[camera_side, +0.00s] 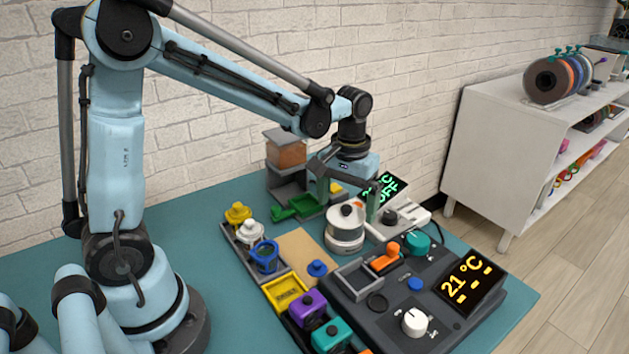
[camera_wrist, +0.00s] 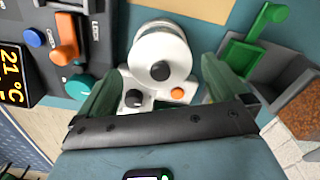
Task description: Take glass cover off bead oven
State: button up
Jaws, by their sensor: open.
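The bead oven is a white unit (camera_side: 408,217) with a dark knob and an orange button; a small dark display with green text (camera_side: 388,187) stands behind it. Its round chamber carries the pale glass cover (camera_side: 345,222) with a black knob on top. In the wrist view the cover (camera_wrist: 158,48) and its black knob (camera_wrist: 160,71) lie between my fingers. My gripper (camera_side: 346,206) is open above the cover, one green finger on each side, also seen in the wrist view (camera_wrist: 160,72). I cannot tell whether the fingers touch the cover.
A dark control panel (camera_side: 440,313) with a yellow display, an orange lever and knobs stands in front. A grey bin with a green scoop (camera_side: 300,207) is behind left. A tan mat (camera_side: 303,250) is mostly bare.

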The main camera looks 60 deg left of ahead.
aim_at(347, 207)
jog(key=shift+f, duration=2.15)
jog(key=shift+c, duration=0.3)
jog(key=c, duration=0.8)
jog(key=shift+r, duration=0.1)
